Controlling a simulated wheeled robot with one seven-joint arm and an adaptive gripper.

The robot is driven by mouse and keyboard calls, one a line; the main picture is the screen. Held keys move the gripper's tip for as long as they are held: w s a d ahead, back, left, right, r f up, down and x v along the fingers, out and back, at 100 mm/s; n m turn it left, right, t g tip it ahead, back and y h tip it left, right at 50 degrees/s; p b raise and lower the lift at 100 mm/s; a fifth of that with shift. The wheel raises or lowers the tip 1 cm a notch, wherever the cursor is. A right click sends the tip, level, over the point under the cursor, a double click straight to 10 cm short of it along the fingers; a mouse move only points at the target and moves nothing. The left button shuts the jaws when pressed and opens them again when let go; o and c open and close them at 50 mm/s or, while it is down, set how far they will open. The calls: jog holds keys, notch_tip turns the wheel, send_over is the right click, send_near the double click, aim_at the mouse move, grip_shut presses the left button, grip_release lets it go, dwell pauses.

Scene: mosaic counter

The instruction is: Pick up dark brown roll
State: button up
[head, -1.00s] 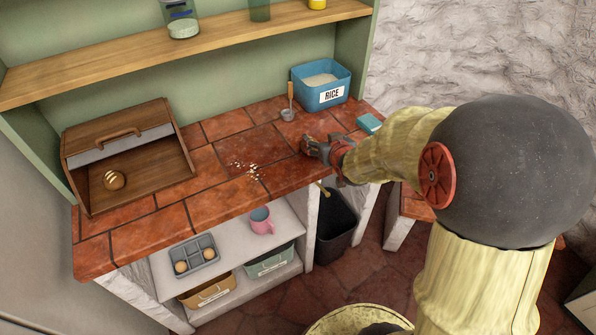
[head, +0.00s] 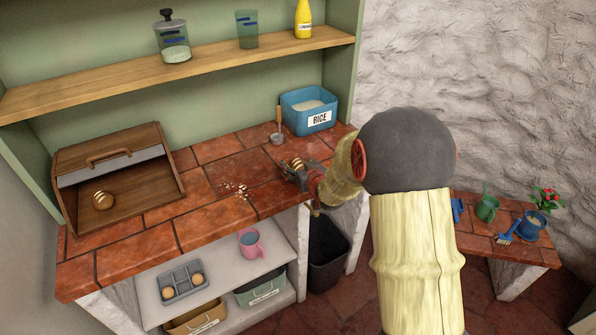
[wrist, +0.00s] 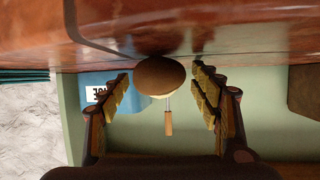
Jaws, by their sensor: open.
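A dark brown round roll (wrist: 159,75) rests on the tiled counter in the wrist view, which shows the counter at the top. My gripper (wrist: 160,95) is open, with one finger on each side of the roll and visible gaps between. In the head view my gripper (head: 299,174) is low over the counter's right front part, and a striped roll (head: 297,164) partly shows at its fingers. The roll's lower side and contact with the counter are not clearly seen.
A blue rice bin (head: 309,112) and a scoop (head: 277,134) stand behind my gripper. White crumbs (head: 236,189) lie to its left. A wooden bread box (head: 118,187) at the left holds another striped roll (head: 103,200). A dark bin (head: 326,252) stands below the counter.

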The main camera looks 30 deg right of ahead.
jog(key=shift+w, duration=0.1)
jog(key=shift+c, duration=1.2)
jog(key=c, duration=0.9)
